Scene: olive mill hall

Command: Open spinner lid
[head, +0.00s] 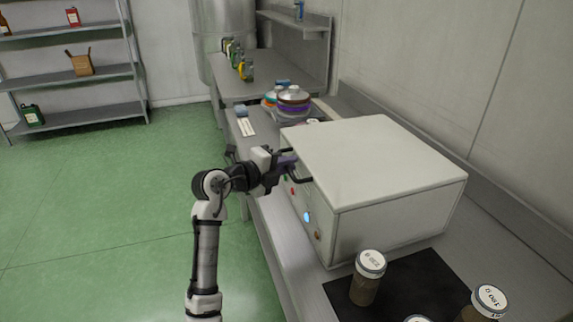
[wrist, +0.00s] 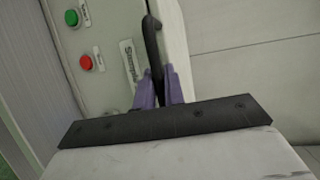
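The spinner (head: 385,205) is a large white box on the steel bench, and its flat lid (head: 370,155) lies level on top, closed. A black bar handle (head: 302,179) sticks out at the lid's front edge; it also shows in the wrist view (wrist: 153,45). My gripper (head: 290,164) is at this handle, reaching in from the left. In the wrist view, the purple fingers of my gripper (wrist: 160,88) stand on both sides of the handle's lower end and appear closed on it. The contact itself is partly hidden by the dark gripper plate.
Green (wrist: 71,17) and red (wrist: 86,62) buttons sit on the spinner's front. Lidded jars (head: 367,280) stand on a black mat (head: 412,285) at the near end. Stacked coloured discs (head: 291,98) lie behind the spinner. The green floor (head: 110,200) at left is clear.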

